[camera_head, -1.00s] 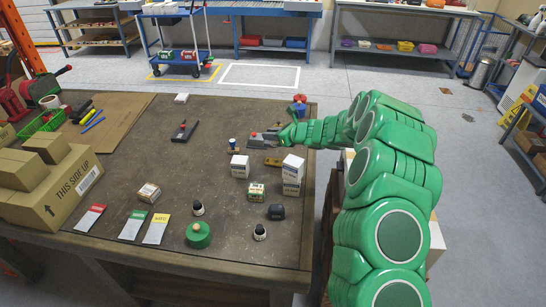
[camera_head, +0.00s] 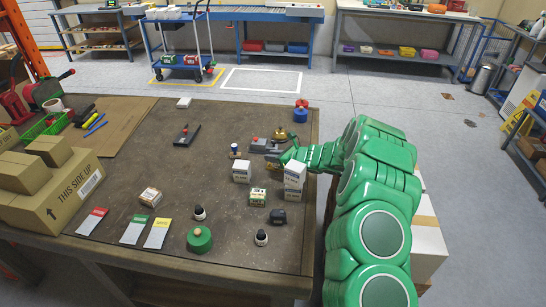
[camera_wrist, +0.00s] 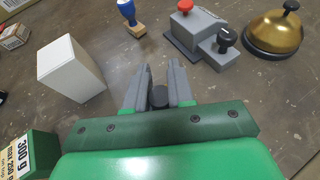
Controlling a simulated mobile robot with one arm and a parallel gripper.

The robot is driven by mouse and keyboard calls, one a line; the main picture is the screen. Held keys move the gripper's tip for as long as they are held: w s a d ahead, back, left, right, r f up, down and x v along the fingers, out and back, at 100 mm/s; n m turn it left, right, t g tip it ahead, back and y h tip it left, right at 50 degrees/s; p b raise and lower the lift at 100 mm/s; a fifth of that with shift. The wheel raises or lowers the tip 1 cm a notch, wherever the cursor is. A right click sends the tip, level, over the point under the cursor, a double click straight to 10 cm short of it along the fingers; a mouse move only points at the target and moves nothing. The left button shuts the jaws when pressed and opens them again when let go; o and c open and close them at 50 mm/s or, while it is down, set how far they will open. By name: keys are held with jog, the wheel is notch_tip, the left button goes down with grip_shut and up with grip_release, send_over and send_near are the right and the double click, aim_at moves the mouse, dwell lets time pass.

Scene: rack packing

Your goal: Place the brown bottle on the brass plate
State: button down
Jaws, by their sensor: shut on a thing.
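My gripper (camera_head: 283,159) is over the right part of the workbench, beside the white boxes. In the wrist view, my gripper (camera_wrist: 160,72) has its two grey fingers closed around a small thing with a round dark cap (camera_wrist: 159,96). This fits the bottle, but its brown body is hidden below the cap and fingers. The brass plate cannot be made out clearly now; a yellowish flat piece showed beside the gripper in the earlier head view. I cannot tell whether the held bottle touches anything below.
A brass bell (camera_wrist: 275,33), a grey device with red and black knobs (camera_wrist: 200,35) and a blue-handled stamp (camera_wrist: 130,17) stand beyond the gripper. A white box (camera_wrist: 71,69) is at left. Stacked white boxes (camera_head: 294,181) stand close by. The bench's middle (camera_head: 130,165) is clear.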

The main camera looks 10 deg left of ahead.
jog(key=c, duration=1)
grip_release()
jog(key=shift+f, duration=0.1)
jog(key=shift+s+d+r, duration=0.1)
jog(key=shift+d+r, duration=0.15)
jog(key=v, duration=1.1)
jog(key=shift+s+d+r, duration=0.1)
jog(key=shift+d+r, duration=0.05)
